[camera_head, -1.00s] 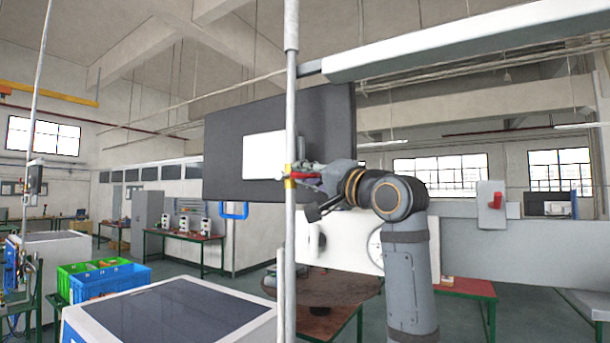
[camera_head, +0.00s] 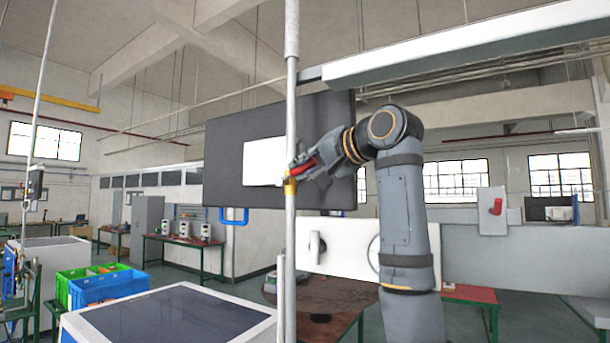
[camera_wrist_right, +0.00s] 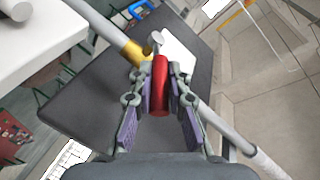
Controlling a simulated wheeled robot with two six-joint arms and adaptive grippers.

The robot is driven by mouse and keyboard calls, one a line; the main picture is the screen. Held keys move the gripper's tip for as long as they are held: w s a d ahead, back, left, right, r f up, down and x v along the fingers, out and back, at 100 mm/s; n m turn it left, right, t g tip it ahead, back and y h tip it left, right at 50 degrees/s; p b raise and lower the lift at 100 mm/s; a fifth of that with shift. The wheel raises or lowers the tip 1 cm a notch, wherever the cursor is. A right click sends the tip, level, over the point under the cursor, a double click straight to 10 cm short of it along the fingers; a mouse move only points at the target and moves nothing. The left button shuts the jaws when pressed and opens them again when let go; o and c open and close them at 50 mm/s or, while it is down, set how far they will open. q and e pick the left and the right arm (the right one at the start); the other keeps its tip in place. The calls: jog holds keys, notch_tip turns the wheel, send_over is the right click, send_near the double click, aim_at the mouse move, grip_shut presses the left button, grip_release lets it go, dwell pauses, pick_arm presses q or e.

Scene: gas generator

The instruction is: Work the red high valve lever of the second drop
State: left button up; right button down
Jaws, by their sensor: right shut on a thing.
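The red valve lever (camera_head: 305,166) sits at a yellow valve body (camera_head: 290,187) on the vertical grey pipe (camera_head: 291,240) in the head view. My right gripper (camera_head: 301,168) is at the lever, its arm coming from the right. In the right wrist view the lever (camera_wrist_right: 160,86) lies between the two fingers of the gripper (camera_wrist_right: 160,92), which is shut on it. The yellow valve body (camera_wrist_right: 133,52) shows just beyond the lever's far end. The lever now points up and to the right from the valve. My left gripper is not in view.
A dark panel (camera_head: 225,155) with a white sheet hangs behind the pipe. A white-framed machine with a dark top (camera_head: 170,318) stands at lower left, near blue (camera_head: 108,287) and green crates. Another pipe (camera_head: 40,120) stands at far left.

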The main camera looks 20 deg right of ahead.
jog(key=shift+w+a+r+n+g+h, duration=0.15)
jog(key=shift+r+g+h, duration=0.15)
jog(key=shift+g, duration=0.25)
jog(key=shift+w+a+r+n+g+h, duration=0.1)
jog(key=shift+w+r+n+g+h, duration=0.15)
jog(key=shift+g, duration=0.3)
jog(key=c, duration=1.3)
grip_release()
jog(key=shift+r, duration=0.1)
jog(key=v, duration=1.2)
jog(key=shift+w, duration=0.1)
